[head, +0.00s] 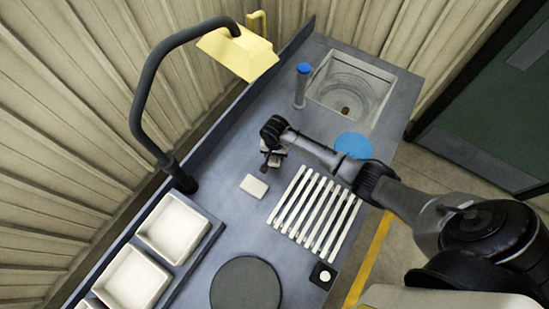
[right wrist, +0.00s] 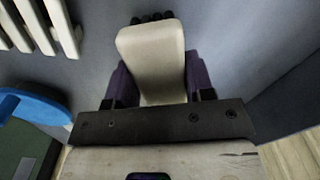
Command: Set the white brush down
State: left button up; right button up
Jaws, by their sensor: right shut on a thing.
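The white brush (right wrist: 152,52) is a cream block with dark bristles showing at its far end in the right wrist view. My right gripper (head: 271,159) is shut on it, with one dark purple finger on each side. In the head view the gripper is low over the grey worktop, between the white slatted rack and the back edge. My left gripper is not in view.
The white slatted rack (head: 314,212) is to the right. A blue disc (head: 353,145), a blue-topped post (head: 301,85) and a sink (head: 350,88) lie beyond. White trays (head: 172,228) stand at left.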

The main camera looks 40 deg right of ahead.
aim_at(275, 158)
jog(key=shift+f, duration=2)
jog(key=shift+f, duration=0.1)
jog(key=shift+f, duration=0.15)
jog(key=o, duration=0.8)
jog(key=shift+o, duration=0.2)
